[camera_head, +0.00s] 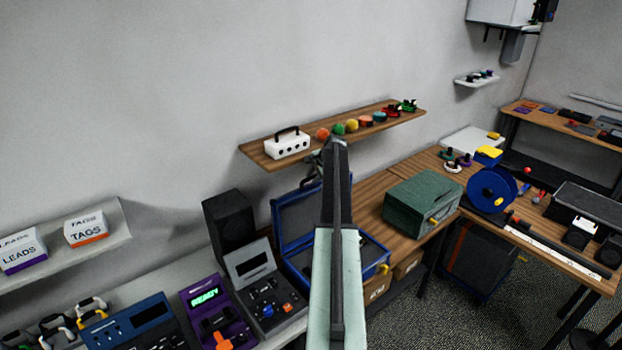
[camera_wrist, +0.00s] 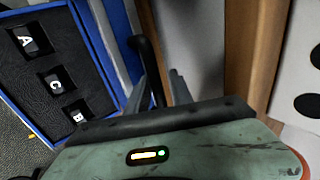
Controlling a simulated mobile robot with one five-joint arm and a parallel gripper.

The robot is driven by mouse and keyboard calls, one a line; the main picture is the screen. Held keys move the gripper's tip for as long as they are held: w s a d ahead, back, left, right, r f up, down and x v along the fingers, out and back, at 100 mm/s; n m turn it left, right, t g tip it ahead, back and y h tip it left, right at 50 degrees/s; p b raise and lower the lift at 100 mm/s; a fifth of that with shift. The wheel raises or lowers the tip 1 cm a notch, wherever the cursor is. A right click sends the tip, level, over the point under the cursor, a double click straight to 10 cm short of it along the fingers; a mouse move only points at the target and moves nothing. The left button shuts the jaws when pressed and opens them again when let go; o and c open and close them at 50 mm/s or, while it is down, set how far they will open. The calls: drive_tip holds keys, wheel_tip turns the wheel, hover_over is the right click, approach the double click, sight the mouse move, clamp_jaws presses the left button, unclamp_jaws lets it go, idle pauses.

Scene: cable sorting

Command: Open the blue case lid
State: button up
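The blue case (camera_head: 294,262) stands on the bench with its lid (camera_head: 298,215) raised upright at the back. My arm covers the middle of the case. Its dark interior shows in the wrist view (camera_wrist: 18,75), with black blocks lettered A (camera_wrist: 27,41), C (camera_wrist: 56,84) and B (camera_wrist: 77,115). A black curved handle (camera_wrist: 146,50) rises beside the lid's blue edge. My gripper (camera_wrist: 163,88) is at this handle, its grey fingers visibly apart. Whether they touch the handle is unclear. In the head view my gripper (camera_head: 335,145) is above the lid, its fingertips hard to make out.
A wooden shelf (camera_head: 255,152) with a white box (camera_head: 287,145) and coloured balls is behind my gripper. A black speaker (camera_head: 229,222) and a grey device (camera_head: 268,295) stand left of the case.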

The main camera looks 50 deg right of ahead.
drive_tip(key=shift+a, duration=0.1)
drive_tip(key=d+p+v, duration=0.1)
drive_tip(key=p+v, duration=0.5)
drive_tip(key=v, duration=0.1)
drive_tip(key=shift+s+a+r+p, duration=0.25)
drive_tip(key=shift+a+r+p, duration=0.1)
drive_tip(key=shift+a, duration=0.15)
drive_tip(key=shift+f, duration=0.1)
